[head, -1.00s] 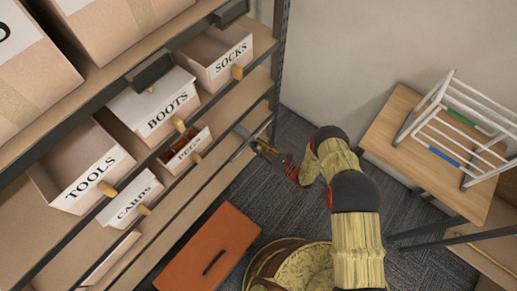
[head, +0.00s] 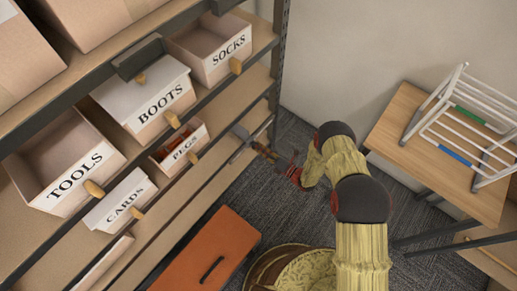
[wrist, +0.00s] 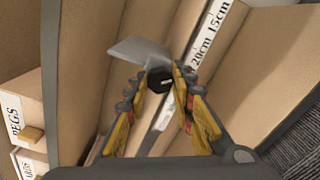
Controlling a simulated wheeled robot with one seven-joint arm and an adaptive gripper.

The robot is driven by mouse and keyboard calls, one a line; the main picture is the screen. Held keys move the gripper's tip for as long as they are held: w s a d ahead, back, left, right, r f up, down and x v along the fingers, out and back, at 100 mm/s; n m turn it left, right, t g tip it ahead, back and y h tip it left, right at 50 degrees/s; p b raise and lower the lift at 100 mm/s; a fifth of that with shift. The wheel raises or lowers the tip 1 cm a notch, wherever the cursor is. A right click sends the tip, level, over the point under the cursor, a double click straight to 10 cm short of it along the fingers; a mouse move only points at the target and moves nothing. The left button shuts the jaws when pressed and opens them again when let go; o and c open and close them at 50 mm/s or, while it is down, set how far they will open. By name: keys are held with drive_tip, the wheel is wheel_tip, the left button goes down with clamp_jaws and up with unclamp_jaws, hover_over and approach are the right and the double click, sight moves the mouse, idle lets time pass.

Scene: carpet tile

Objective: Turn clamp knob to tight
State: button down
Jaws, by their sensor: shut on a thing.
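The clamp is a grey metal piece (wrist: 136,50) at the shelf edge in the wrist view, and it shows small in the head view (head: 241,133). Its knob (wrist: 161,80) is dark and many-sided, with a small pale mark on its face. My gripper (wrist: 160,77) has yellow fingers shut on the knob, one fingertip on each side. In the head view my gripper (head: 264,152) reaches from the right to the lower shelf's far end; the knob is too small to make out there.
A white ruler strip (wrist: 202,45) marked 20cm and 15cm runs along the shelf beside the clamp. Labelled bins, including PEGS (head: 182,149) and SOCKS (head: 232,50), stand left. A side table (head: 400,120) with a white rack (head: 465,130) stands right. An orange chest (head: 210,255) sits below.

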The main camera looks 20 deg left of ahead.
drive_tip(key=m+b, duration=0.1)
drive_tip(key=m, duration=0.5)
drive_tip(key=shift+f, duration=0.1)
drive_tip(key=shift+m, duration=0.4)
drive_tip(key=c, duration=1.6)
unclamp_jaws()
drive_tip(key=shift+o, duration=0.5)
drive_tip(key=v, duration=1.2)
